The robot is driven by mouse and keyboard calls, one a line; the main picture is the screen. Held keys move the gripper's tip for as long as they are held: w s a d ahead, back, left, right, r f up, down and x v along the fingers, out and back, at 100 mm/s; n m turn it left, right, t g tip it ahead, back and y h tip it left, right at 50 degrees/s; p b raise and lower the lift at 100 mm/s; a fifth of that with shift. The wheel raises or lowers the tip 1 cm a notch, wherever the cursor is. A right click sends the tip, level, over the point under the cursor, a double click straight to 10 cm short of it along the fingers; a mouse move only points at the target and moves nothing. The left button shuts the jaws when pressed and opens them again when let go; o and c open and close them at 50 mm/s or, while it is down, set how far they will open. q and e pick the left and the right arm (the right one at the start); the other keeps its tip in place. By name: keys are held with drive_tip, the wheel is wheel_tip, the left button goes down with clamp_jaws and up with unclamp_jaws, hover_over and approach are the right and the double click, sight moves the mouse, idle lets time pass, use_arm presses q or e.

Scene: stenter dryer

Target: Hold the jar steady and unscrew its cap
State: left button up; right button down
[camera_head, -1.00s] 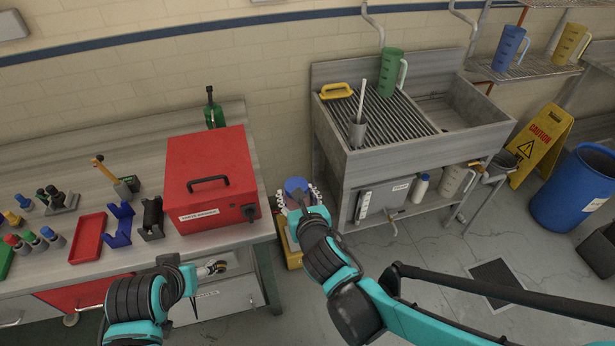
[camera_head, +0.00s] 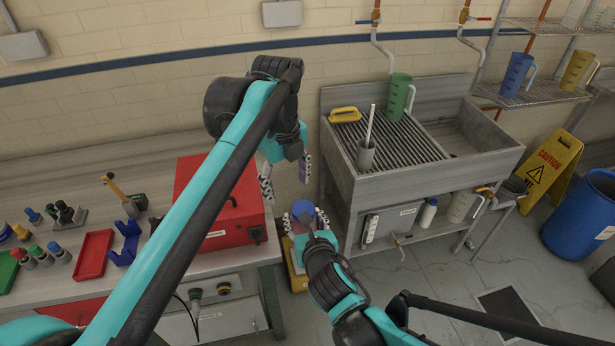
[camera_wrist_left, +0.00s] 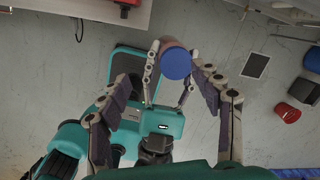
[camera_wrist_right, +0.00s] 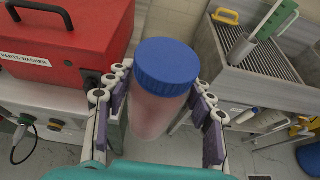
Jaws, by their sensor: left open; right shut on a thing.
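The jar (camera_wrist_right: 152,112) has a pinkish translucent body and a ribbed blue cap (camera_wrist_right: 167,66). My right gripper (camera_wrist_right: 160,92) is shut on the jar body, one finger on each side, and the cap stands clear above the fingers. In the head view the cap (camera_head: 303,209) is seen from above, between the bench and the sink. My left gripper (camera_head: 285,178) is open and empty, pointing down above the jar. The left wrist view also shows the cap (camera_wrist_left: 176,63), between the spread left fingers and apart from them. The jar's lower part is hidden in the head view.
A red parts washer (camera_head: 222,205) stands on the bench just left of the jar, partly behind my left arm. A steel sink (camera_head: 358,172) stands to the right. A yellow object (camera_head: 296,270) is on the floor below. Open floor lies to the front right.

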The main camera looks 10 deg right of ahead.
sight(307, 207)
use_arm(q)
drive_tip(key=d+m, duration=0.2)
drive_tip(key=m, duration=0.1)
drive_tip(key=d+m, duration=0.1)
drive_tip(key=d, duration=0.1)
drive_tip(key=shift+w+d+r+g, duration=0.1)
drive_tip(key=shift+w+r+g, duration=0.05)
drive_tip(key=shift+w+g, duration=0.2)
drive_tip(key=shift+d+m, duration=0.15)
drive_tip(key=shift+m, duration=0.25)
drive_tip(key=shift+s+f, duration=0.1)
drive_tip(key=shift+f, duration=3.9)
drive_tip(key=shift+d, duration=0.1)
clamp_jaws()
drive_tip(key=shift+a+y, duration=0.2)
drive_tip(key=shift+y, duration=0.1)
